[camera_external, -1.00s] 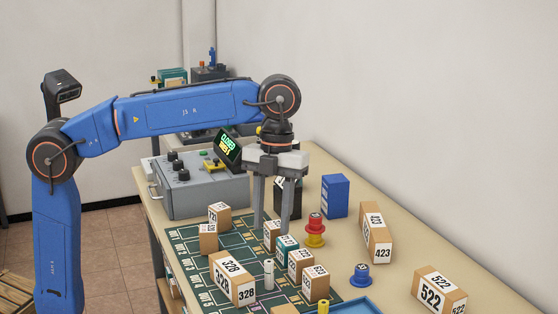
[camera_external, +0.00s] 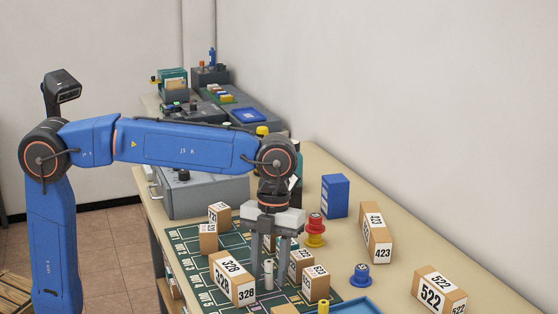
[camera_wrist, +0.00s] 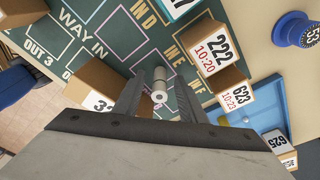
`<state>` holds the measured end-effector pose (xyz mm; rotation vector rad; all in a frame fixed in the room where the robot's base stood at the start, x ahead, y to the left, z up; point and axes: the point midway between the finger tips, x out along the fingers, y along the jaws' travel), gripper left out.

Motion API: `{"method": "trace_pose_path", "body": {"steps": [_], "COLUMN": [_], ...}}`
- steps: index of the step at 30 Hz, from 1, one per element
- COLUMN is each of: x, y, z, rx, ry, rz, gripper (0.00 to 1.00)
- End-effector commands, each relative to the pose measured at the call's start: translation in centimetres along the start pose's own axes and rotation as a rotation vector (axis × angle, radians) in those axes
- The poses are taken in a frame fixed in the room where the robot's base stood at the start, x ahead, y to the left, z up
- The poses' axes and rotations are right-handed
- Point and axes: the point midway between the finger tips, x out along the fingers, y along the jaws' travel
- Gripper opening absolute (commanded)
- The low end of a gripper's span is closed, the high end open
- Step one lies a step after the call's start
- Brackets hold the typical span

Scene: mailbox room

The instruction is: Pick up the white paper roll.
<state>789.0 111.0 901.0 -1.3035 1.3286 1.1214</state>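The white paper roll (camera_external: 268,273) stands upright on the dark green marked mat (camera_external: 196,241). In the wrist view the roll (camera_wrist: 159,86) shows between my two fingers, with gaps on both sides. My gripper (camera_external: 269,268) is open and points down, low around the roll; it also shows in the wrist view (camera_wrist: 159,88). I see no finger touching the roll. The exact fingertip height is hard to tell.
Box 328 (camera_external: 233,279) stands close to the left of the roll. Box 623 (camera_external: 315,284) and box 222 (camera_wrist: 212,47) are close on the right. A blue tray (camera_external: 357,307), a blue spool (camera_external: 360,275) and a red-yellow spool (camera_external: 315,230) lie further right.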

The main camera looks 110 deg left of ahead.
Motion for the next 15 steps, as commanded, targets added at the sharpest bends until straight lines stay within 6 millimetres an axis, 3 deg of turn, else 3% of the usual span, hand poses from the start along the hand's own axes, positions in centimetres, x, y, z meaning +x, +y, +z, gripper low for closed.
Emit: {"method": "trace_pose_path", "body": {"steps": [10, 15], "x": [0.66, 0.66], "y": [0.01, 0.01], "z": [-0.01, -0.01], "rx": [0.0, 0.0], "ry": [0.0, 0.0], "rz": [0.0, 0.0], "gripper": [0.35, 0.0]}}
